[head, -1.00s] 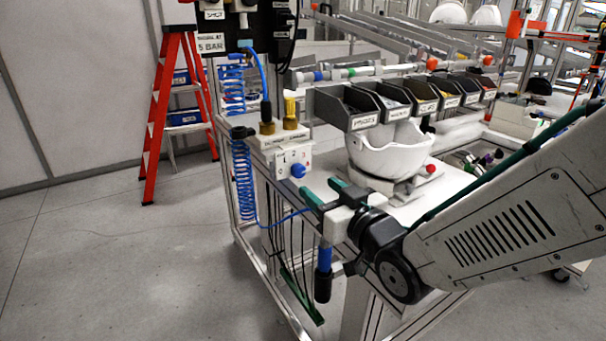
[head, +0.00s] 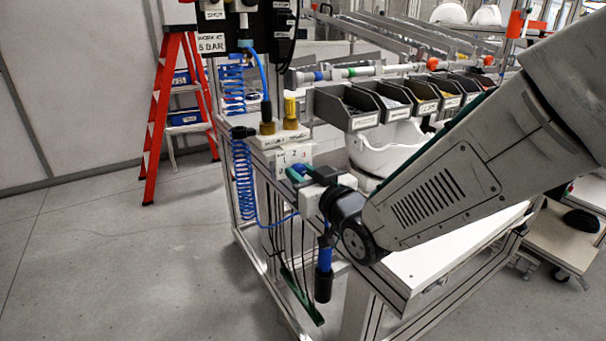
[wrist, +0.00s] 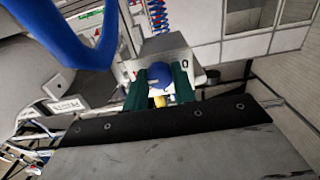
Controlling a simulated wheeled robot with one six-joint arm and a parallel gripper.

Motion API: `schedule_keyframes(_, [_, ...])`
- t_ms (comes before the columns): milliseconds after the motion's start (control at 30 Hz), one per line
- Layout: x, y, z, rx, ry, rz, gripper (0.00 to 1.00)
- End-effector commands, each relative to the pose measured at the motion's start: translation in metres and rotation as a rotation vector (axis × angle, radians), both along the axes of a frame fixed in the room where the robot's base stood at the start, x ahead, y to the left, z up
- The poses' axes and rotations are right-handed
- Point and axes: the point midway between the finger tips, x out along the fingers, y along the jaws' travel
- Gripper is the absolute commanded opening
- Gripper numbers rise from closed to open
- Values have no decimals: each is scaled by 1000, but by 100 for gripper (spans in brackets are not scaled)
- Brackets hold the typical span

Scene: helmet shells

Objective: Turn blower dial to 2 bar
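The blue dial (head: 299,169) is on the front of a white box (head: 287,160) at the table's left corner. Numbers including 1 and 2 show above it. My gripper (head: 305,174) is at this box, with its green fingers by the dial. In the wrist view the dial (wrist: 158,74) shows between the two green fingertips of my gripper (wrist: 160,86). The fingers are apart, one to each side of the dial. I cannot tell whether they touch it. The dial's pointer setting cannot be read.
A sign reading 5 BAR (head: 211,44) hangs above. A coiled blue hose (head: 243,180) runs beside the box. Grey bins (head: 345,107) stand behind, and a white helmet shell (head: 375,155) is partly hidden by my arm. A blue-and-black tool (head: 323,275) hangs below the table edge.

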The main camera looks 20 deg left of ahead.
Motion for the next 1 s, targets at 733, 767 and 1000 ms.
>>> schedule_keyframes(733, [0,0,0,-169,-199,-1,4])
schedule_keyframes(767, [0,0,0,-187,-219,-1,4])
schedule_keyframes(1000, [0,0,0,-336,-393,-1,4])
